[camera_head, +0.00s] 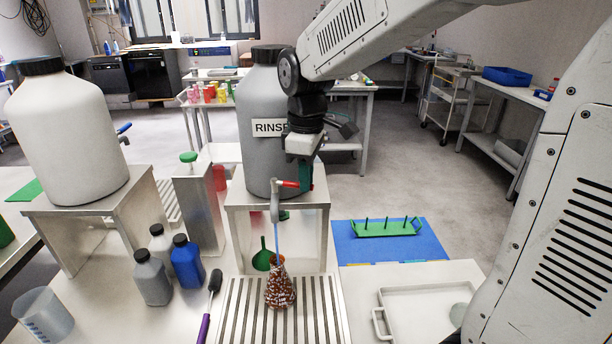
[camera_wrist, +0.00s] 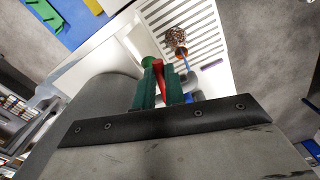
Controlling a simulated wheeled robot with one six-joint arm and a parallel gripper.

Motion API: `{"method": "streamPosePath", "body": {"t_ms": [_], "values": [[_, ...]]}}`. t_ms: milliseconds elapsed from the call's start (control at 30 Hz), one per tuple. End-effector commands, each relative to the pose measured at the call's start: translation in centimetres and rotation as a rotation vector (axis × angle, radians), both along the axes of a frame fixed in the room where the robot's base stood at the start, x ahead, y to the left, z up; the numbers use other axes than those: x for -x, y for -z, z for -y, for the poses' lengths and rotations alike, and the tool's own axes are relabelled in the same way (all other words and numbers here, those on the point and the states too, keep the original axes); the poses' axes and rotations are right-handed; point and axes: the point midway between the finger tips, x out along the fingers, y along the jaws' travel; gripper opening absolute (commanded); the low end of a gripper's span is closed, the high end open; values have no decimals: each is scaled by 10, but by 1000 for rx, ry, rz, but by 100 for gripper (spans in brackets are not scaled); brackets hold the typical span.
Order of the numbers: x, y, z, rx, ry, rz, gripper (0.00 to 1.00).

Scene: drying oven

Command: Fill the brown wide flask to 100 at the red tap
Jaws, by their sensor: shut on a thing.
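The brown wide flask (camera_head: 280,292) has a mottled brown-and-white body and stands upright on the slatted drain grid under the tap. It also shows in the wrist view (camera_wrist: 175,37). The red tap (camera_head: 290,184) sits at the front of the grey RINSE container (camera_head: 258,108). A blue stream (camera_head: 277,240) runs from the spout down to the flask's mouth. My gripper (camera_head: 304,178) is at the tap; in the wrist view its green fingers (camera_wrist: 160,88) are shut around the red handle (camera_wrist: 159,72). The liquid level and any marks on the flask cannot be read.
A green funnel (camera_head: 263,258) stands close behind the flask. Several bottles, such as a blue one (camera_head: 187,262), stand left, with a purple-handled brush (camera_head: 210,300) nearby. A blue mat (camera_head: 350,246) with a green rack (camera_head: 385,228) and a white tray (camera_head: 425,308) lie right.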

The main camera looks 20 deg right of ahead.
Motion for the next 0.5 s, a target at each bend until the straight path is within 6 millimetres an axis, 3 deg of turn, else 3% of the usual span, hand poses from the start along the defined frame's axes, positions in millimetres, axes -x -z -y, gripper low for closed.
{"method": "streamPosePath", "body": {"t_ms": [267,500], "values": [[-2,-1,1,0,-21,3,0],[-17,-1,9,0,-255,4,0]]}}
